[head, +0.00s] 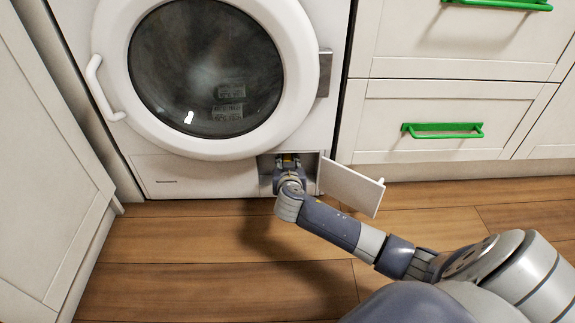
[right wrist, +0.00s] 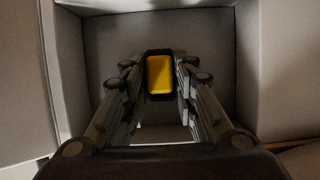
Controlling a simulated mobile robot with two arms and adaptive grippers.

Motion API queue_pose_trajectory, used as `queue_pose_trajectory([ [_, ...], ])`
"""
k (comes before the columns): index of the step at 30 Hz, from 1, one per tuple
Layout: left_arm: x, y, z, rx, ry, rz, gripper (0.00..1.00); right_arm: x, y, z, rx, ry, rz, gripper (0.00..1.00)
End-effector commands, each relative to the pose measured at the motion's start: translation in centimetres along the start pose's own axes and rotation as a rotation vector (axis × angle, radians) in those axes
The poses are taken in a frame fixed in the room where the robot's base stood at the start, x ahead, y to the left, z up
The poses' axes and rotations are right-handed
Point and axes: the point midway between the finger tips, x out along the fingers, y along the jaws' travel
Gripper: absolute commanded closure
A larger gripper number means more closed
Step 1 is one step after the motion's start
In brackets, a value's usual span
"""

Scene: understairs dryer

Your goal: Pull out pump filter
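The pump filter (right wrist: 160,75), a yellow block with a black surround, sits in the recess at the bottom of the white front-loading machine (head: 205,178). In the head view a small bit of its yellow (head: 288,159) shows above my right gripper (head: 289,167). My right gripper (right wrist: 161,80) reaches into the recess. Its two fingers flank the filter and appear to press on the black surround from both sides. The filter's back end is hidden. The small white flap (head: 350,186) of the recess stands open to the right. My left gripper is not in view.
The round glass door (head: 205,75) above is closed. White drawers with green handles (head: 442,130) stand to the right, and a white cabinet (head: 45,170) stands at the left. The wooden floor (head: 190,255) in front is clear apart from my right arm above it.

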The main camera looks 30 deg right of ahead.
Motion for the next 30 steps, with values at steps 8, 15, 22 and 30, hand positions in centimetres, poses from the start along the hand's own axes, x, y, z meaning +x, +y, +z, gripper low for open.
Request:
queue_pose_trajectory([
  [8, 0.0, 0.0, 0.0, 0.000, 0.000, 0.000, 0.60, 0.0, 0.0, 0.0, 0.000, 0.001, 0.000, 0.99],
  [15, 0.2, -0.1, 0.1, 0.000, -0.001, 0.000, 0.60, -0.4, -0.1, 0.1, 0.000, 0.000, -0.001, 1.00],
  [22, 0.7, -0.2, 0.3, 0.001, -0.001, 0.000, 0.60, -1.5, 0.0, 0.5, 0.000, -0.001, -0.001, 1.00],
  [30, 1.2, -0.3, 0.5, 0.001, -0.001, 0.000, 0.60, -2.7, 0.0, 1.0, 0.001, -0.001, 0.000, 1.00],
])
